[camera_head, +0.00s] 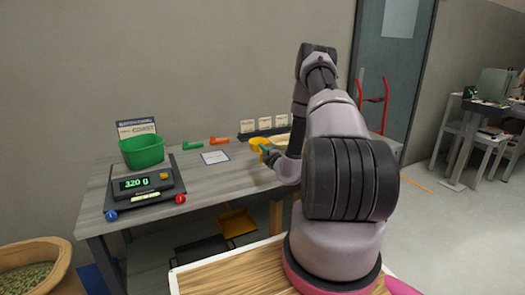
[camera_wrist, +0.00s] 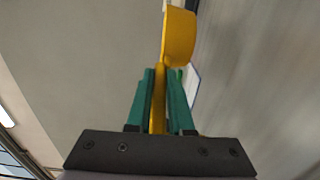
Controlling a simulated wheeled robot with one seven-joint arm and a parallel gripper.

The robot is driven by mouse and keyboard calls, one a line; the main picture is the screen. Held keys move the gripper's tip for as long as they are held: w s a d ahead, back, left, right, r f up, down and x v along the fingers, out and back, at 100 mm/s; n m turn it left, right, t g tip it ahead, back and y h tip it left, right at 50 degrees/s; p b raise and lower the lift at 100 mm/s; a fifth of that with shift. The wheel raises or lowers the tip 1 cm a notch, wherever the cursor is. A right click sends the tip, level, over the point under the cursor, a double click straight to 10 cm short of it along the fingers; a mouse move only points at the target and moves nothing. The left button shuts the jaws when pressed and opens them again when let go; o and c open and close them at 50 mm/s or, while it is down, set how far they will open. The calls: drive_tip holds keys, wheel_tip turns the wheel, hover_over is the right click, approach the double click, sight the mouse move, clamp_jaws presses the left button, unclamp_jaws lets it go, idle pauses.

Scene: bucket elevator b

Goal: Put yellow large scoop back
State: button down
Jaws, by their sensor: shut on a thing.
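The yellow large scoop (camera_head: 257,143) is held above the right part of the grey table. In the wrist view the scoop (camera_wrist: 179,38) points away from my gripper, with its handle between the fingers. My gripper (camera_wrist: 160,85) has green fingers shut on that handle. In the head view my gripper (camera_head: 266,153) is small and partly hidden by my arm. An orange scoop (camera_head: 219,140) and a green scoop (camera_head: 193,145) lie at the back of the table.
A green bucket (camera_head: 142,151) sits on a scale (camera_head: 145,186) reading 320 g at the table's left. A white card (camera_head: 215,157) lies mid-table. Several labelled cards (camera_head: 264,123) stand at the back right. The table front (camera_head: 215,187) is clear.

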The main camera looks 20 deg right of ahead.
drive_tip(key=shift+f, duration=3.3)
drive_tip(key=shift+f, duration=0.6)
drive_tip(key=c, duration=0.7)
unclamp_jaws()
drive_tip(key=shift+c, duration=0.2)
drive_tip(key=s, duration=1)
drive_tip(key=shift+s+d, duration=0.2)
drive_tip(key=shift+s, duration=0.2)
